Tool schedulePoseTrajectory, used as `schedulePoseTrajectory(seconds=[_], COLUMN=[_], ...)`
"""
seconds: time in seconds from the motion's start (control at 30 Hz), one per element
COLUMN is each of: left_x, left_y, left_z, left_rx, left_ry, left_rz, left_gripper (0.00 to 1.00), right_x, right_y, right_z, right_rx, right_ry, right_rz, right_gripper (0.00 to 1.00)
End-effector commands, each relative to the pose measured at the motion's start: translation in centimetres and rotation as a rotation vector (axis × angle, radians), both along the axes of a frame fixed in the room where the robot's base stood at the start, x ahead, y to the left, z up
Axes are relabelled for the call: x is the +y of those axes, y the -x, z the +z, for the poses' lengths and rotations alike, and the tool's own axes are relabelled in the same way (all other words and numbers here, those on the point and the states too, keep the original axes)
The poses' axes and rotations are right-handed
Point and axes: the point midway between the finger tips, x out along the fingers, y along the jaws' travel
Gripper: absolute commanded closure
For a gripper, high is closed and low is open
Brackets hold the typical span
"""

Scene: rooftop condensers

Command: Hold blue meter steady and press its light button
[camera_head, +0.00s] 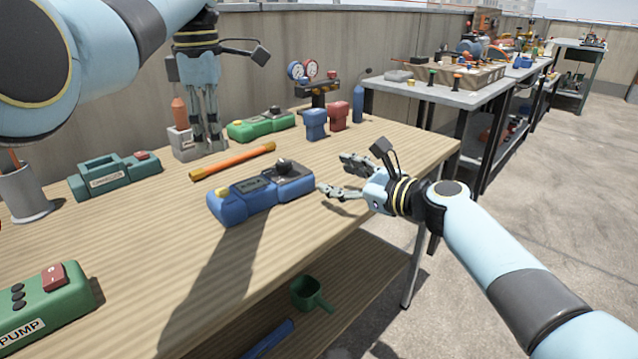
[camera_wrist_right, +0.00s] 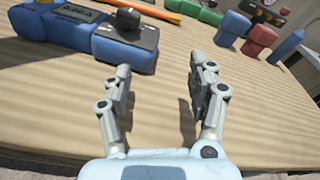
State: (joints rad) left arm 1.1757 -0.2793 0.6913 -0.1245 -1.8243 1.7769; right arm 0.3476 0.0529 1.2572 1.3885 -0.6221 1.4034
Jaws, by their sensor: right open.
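The blue meter (camera_head: 262,200) lies on the wooden table, with a dark display, a black knob (camera_head: 283,166) and a small yellow button (camera_head: 221,191) at its left end.
An orange tube (camera_head: 232,162) lies behind the meter. A green meter (camera_head: 261,124), blue block (camera_head: 315,124) and red block (camera_head: 337,115) stand further back. A teal case (camera_head: 115,176) and green pump box (camera_head: 42,306) are left. The table in front of the meter is clear.

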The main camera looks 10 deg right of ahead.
Motion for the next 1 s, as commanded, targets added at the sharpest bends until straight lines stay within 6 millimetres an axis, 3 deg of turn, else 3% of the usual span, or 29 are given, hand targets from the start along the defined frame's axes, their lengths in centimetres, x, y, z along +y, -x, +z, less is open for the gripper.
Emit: schedulePoseTrajectory(seconds=[0.03, 0.1, 0.3, 0.73, 1.0], left_x=[0.0, 0.0, 0.0, 0.0, 0.0], left_y=[0.0, 0.0, 0.0, 0.0, 0.0], left_z=[0.0, 0.0, 0.0, 0.0, 0.0], left_rx=[0.0, 0.0, 0.0, 0.0, 0.0], left_ry=[0.0, 0.0, 0.0, 0.0, 0.0], left_rz=[0.0, 0.0, 0.0, 0.0, 0.0], left_gripper=[0.62, 0.62, 0.62, 0.62, 0.62], right_x=[1.8, 3.3, 5.2, 9.1, 10.2], right_y=[1.1, 2.1, 2.9, -3.6, -5.6], right_z=[0.1, 0.5, 1.2, 1.3, 1.1], right_rx=[0.013, 0.028, 0.055, 0.056, 0.056], right_ry=[-0.096, -0.213, -0.376, -0.375, -0.374], right_rz=[-0.018, -0.046, -0.092, -0.091, -0.091], right_gripper=[0.41, 0.41, 0.41, 0.41, 0.41])
